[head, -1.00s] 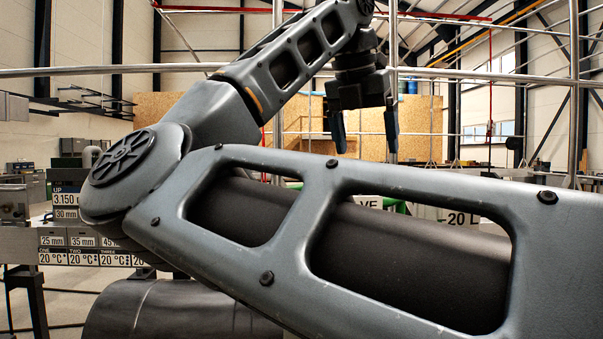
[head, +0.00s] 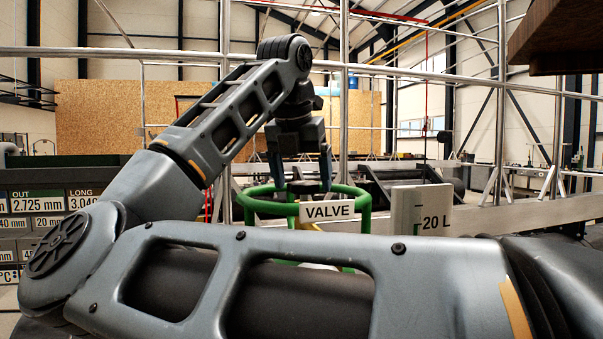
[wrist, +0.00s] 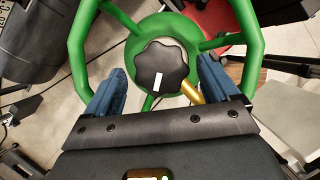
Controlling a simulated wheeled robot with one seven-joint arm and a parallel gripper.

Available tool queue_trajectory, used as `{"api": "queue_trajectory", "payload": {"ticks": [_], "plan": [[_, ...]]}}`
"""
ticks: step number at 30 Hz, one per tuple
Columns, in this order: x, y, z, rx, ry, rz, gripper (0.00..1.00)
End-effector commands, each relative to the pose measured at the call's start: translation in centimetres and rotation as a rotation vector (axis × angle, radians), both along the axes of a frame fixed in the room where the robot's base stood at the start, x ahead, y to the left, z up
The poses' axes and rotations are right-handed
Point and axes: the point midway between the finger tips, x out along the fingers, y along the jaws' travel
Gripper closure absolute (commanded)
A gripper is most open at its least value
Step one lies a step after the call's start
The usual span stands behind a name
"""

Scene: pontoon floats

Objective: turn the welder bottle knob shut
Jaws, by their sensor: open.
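The bottle knob is a black lobed knob (wrist: 162,68) with a white mark, seen from above in the wrist view. It sits inside a green ring guard (wrist: 78,45), with a brass fitting (wrist: 192,93) beside it. In the head view the green guard (head: 362,205) carries a VALVE sign (head: 327,211), and the knob's dark top (head: 303,187) shows small between the fingers. My gripper (head: 301,188) points down over the guard. In the wrist view its blue fingers (wrist: 163,88) are spread on either side of the knob, apart from it.
A pale board marked 20 L (head: 420,210) stands right of the guard. A metal railing (head: 470,75) runs behind. A brown overhanging block (head: 560,40) is at upper right. My arm crosses the foreground.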

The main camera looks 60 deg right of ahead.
Motion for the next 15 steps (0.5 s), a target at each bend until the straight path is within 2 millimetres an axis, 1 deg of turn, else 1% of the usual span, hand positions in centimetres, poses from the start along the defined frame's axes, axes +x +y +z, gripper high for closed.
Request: {"api": "queue_trajectory", "payload": {"ticks": [8,15], "plan": [[0.01,-0.07,-0.18,0.0,0.0,0.0,0.12],[0.01,-0.07,-0.15,-0.001,0.0,0.0,0.34]]}}
